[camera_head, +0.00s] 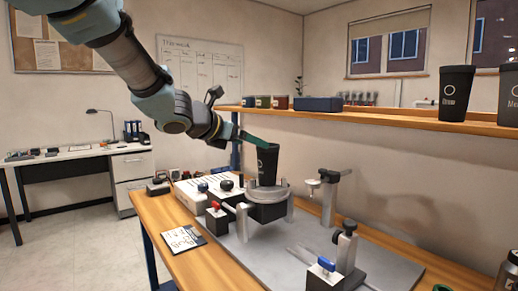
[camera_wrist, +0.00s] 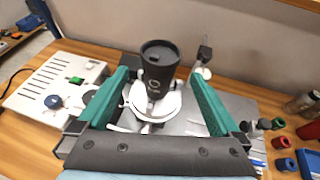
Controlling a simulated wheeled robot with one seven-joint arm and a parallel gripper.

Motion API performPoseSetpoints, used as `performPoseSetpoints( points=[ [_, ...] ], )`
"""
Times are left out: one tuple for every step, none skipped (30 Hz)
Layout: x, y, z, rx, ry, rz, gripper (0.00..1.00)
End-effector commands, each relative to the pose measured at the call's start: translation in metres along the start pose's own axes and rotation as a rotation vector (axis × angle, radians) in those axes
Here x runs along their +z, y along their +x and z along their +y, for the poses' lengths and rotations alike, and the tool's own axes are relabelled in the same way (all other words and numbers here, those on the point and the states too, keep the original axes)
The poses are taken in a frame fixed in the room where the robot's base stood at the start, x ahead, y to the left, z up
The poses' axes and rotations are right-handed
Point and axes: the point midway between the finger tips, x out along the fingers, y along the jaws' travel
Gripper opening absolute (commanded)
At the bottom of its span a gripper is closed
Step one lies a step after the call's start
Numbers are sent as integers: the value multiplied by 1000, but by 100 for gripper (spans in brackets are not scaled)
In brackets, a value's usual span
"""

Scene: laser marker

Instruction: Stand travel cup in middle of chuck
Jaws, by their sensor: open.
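The black travel cup (camera_head: 267,165) stands upright on the round chuck (camera_head: 266,197), its base within the ring in the head view. In the wrist view the cup (camera_wrist: 158,75) shows a dark lid and a pale ring mark, with the white chuck ring (camera_wrist: 168,104) around its lower part. It looks near the middle; exact centring is hard to tell. My gripper (camera_wrist: 158,76) is open, its two green fingers on either side of the cup with gaps visible. In the head view a green finger (camera_head: 254,138) is beside the cup's top.
A white control box (camera_head: 207,187) is left of the chuck. A post with an arm (camera_head: 329,195) and a clamp stand (camera_head: 345,248) are to the right on the grey plate (camera_head: 310,240). More dark cups (camera_head: 456,93) stand on the shelf behind. A clipboard (camera_head: 181,238) lies at the front left.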

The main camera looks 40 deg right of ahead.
Motion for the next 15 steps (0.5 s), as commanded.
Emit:
performPoseSetpoints(
  points=[
    [1, -8, 0, 1, 2, -1, 100],
    [1, -12, 0, 1, 2, -1, 100],
    [1, -16, 0, 0, 1, -2, 100],
    [1, -19, 0, 0, 0, -2, 100],
    [1, -21, 0, 0, 1, -1, 100],
    [0, -24, 0, 0, 1, -1, 100],
    [0, -25, 0, 0, 1, 0, 100],
    [0, -26, 0, 0, 1, 0, 100],
    [0, -27, 0, 0, 1, 0, 100],
    [0, -27, 0, -1, 0, 0, 100],
    [0, -27, 0, -1, 0, 0, 100],
    [0, -27, 0, -1, 0, 0, 100],
    [0, -27, 0, -1, 0, 0, 100],
    [0, -27, 0, -1, 0, 0, 100],
    [0, -27, 0, 0, 2, 1, 100]
  ],
)
